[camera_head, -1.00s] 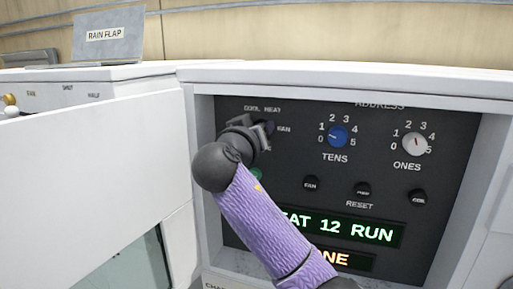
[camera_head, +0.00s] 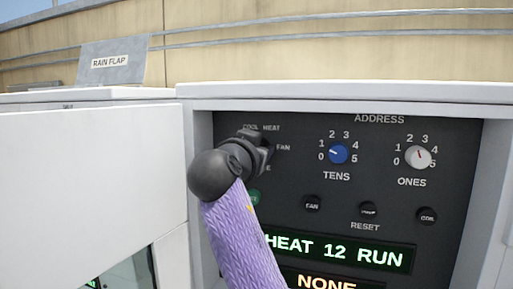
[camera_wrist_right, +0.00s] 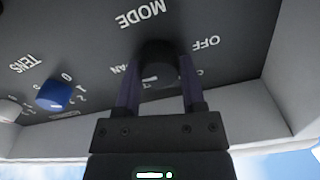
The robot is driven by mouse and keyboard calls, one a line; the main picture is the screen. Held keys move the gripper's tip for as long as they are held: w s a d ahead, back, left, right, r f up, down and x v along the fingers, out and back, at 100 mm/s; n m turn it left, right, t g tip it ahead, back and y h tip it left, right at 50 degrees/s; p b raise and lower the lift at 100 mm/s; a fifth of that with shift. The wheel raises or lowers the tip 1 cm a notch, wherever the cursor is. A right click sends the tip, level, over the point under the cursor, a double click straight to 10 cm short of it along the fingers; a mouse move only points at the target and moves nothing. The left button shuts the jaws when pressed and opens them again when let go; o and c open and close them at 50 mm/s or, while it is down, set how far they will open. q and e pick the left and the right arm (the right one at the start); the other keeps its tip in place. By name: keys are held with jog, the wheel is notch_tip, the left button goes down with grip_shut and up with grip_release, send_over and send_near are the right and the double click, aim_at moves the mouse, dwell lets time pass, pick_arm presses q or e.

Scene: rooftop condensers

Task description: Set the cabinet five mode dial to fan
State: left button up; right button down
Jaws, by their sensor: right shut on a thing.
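The mode dial (camera_wrist_right: 158,62) is a black round knob on the dark control panel, under the printed word MODE in the upside-down right wrist view. My right gripper (camera_wrist_right: 160,84) has its two fingers on either side of the knob, shut on it. In the head view my right gripper (camera_head: 264,148) covers most of the dial, with COOL, HEAT and FAN labels showing around it. The dial's pointer direction cannot be made out clearly. The green display (camera_head: 338,251) reads HEAT 12 RUN. My left gripper is not in view.
A blue TENS knob (camera_head: 339,152) and a white ONES knob (camera_head: 418,157) sit right of the dial. Black buttons, including FAN (camera_head: 312,204), lie below. The panel is recessed in a white frame. An open white door (camera_head: 90,185) stands left.

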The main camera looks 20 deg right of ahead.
dwell(0.4)
jog(key=shift+c, duration=0.9)
grip_release()
jog(key=b+v, duration=0.4)
jog(key=v, duration=0.5)
jog(key=shift+s+a, duration=0.3)
jog(key=shift+r, duration=0.1)
